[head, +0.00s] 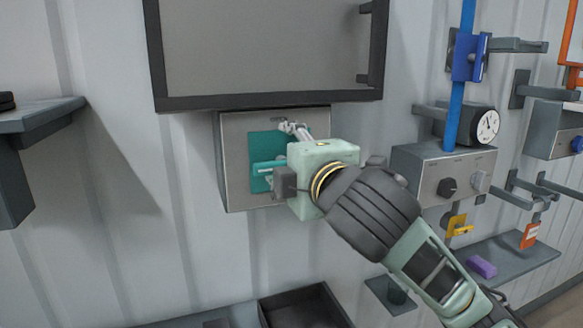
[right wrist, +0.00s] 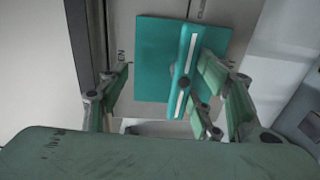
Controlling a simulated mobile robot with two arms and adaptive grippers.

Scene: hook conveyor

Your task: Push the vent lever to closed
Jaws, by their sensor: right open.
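The vent lever is a teal bar (head: 267,167) on a teal plate (head: 262,146) on the front of a grey wall box (head: 235,185). In the right wrist view the lever (right wrist: 186,70) has a white stripe and stands in front of the teal plate (right wrist: 153,62). My right gripper (head: 274,150) is open at the box. In the right wrist view its fingers (right wrist: 165,82) lie either side of the lever, the right finger much closer to it. I cannot tell whether that finger touches. The lettering by the plate is partly hidden. My left gripper is out of view.
A dark-framed panel (head: 270,102) hangs just above the box. To the right are a dial box (head: 420,170), a blue vertical pipe (head: 461,100) and a shelf (head: 515,252) with a purple block (head: 481,266). A dark tray (head: 300,308) lies below. The wall at left is mostly bare.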

